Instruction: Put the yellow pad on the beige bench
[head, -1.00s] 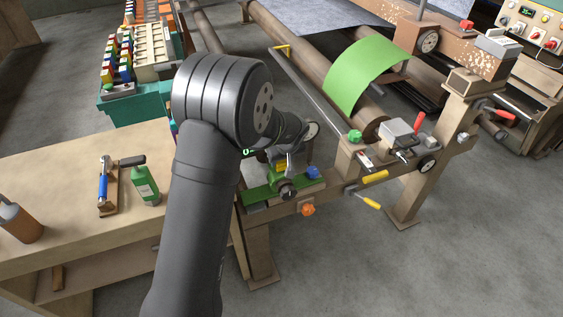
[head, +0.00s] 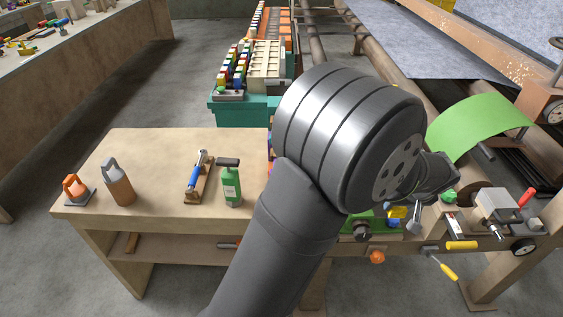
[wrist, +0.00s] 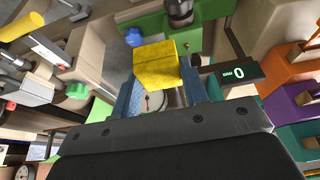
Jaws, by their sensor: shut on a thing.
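The yellow pad (wrist: 157,65) is a small block in the wrist view, held between the fingertips of my gripper (wrist: 160,78). My gripper is shut on it. In the head view my gripper (head: 414,214) is small and partly hidden behind my arm, beside the green machine part; a little of the yellow pad (head: 394,211) shows there. I cannot tell how far it is from the machine. The beige bench (head: 135,150) is at the left of the head view, with my arm across its right end.
The roller machine with a green sheet (head: 478,125) stands right.

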